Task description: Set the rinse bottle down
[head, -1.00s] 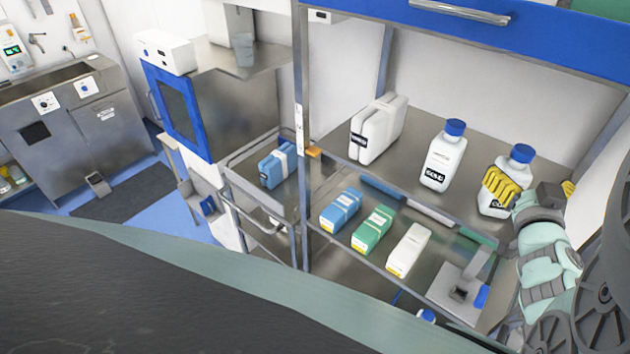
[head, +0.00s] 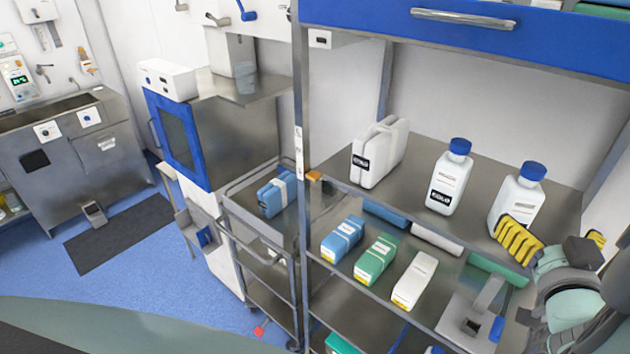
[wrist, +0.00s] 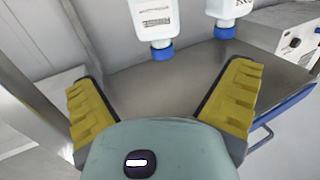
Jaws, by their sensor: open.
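The rinse bottle (head: 512,202), white with a blue cap, stands upright on the upper steel shelf at the right of the head view. Part of its lower body is hidden behind a yellow finger. My gripper (head: 557,238) is open, with its yellow-padded fingers spread and nothing between them, in front of and to the right of the bottle. In the wrist view the picture is upside down. There my open gripper (wrist: 163,85) shows bare shelf between its fingers, and the rinse bottle (wrist: 151,20) is beyond the fingertips, apart from them.
A similar white bottle (head: 449,180) and a white canister (head: 380,155) stand to the left on the same shelf (head: 415,150). Blue, green and white boxes (head: 376,260) lie on the lower shelf. A steel post (head: 300,150) bounds the rack at left.

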